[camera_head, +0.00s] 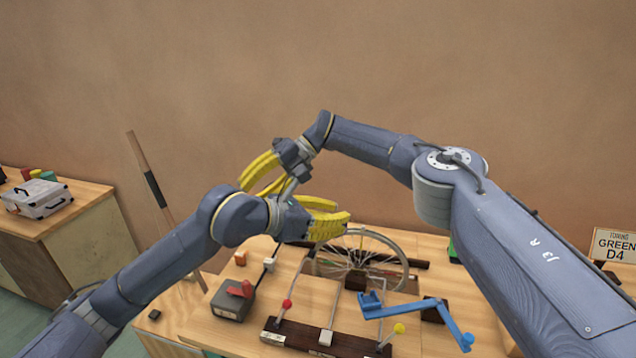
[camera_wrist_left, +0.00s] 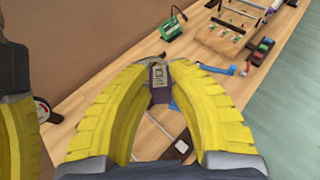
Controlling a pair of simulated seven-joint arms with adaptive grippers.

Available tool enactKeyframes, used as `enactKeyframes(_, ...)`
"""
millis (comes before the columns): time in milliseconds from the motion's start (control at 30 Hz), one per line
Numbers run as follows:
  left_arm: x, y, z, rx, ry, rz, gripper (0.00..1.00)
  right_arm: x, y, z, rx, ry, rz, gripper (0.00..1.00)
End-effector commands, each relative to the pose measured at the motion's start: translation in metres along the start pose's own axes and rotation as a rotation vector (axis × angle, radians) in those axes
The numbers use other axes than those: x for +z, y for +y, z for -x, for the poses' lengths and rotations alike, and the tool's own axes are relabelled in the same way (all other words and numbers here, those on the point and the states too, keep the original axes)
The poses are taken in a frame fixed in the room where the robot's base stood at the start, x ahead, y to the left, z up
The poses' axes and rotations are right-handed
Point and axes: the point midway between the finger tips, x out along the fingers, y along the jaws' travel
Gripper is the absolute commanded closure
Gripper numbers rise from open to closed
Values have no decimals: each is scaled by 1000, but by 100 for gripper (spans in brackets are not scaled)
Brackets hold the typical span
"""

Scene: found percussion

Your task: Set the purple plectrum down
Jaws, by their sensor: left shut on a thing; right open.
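The purple plectrum (camera_wrist_left: 159,84) is held between the fingertips of my left gripper in the left wrist view, with a pale printed label facing the camera. My left gripper (camera_wrist_left: 160,72) is shut on it, above the wooden bench. In the head view my left gripper (camera_head: 343,220) is over the back part of the bench near the spoked wheel (camera_head: 390,240); the plectrum cannot be made out there. My right gripper (camera_head: 250,178) is open, just left of and above the left one, crossing close behind it. Nothing shows between its fingers.
On the bench (camera_head: 310,290) are a blue crank (camera_head: 425,309), a grey box (camera_head: 232,306) with a red lever, and rods with a red ball (camera_head: 287,304) and a yellow ball (camera_head: 399,328). A leaning stick (camera_head: 150,178) stands left. A silver case (camera_head: 37,199) sits on a side table.

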Motion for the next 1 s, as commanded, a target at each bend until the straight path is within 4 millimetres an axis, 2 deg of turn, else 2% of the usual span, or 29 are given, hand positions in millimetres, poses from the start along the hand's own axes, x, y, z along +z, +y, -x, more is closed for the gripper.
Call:
enactKeyframes(167, 0, 0, 0, 0, 0, 0, 100, -22, -26, 10, -237, 119, 14, 62)
enactKeyframes(400, 0, 0, 0, 0, 0, 0, 100, -46, -49, 45, -539, 244, -39, 62)
enactKeyframes(700, 0, 0, 0, 0, 0, 0, 100, -65, -52, 95, -834, 308, -170, 62)
enactKeyframes(1000, 0, 0, 0, 0, 0, 0, 100, -73, -45, 122, -975, 304, -260, 62)
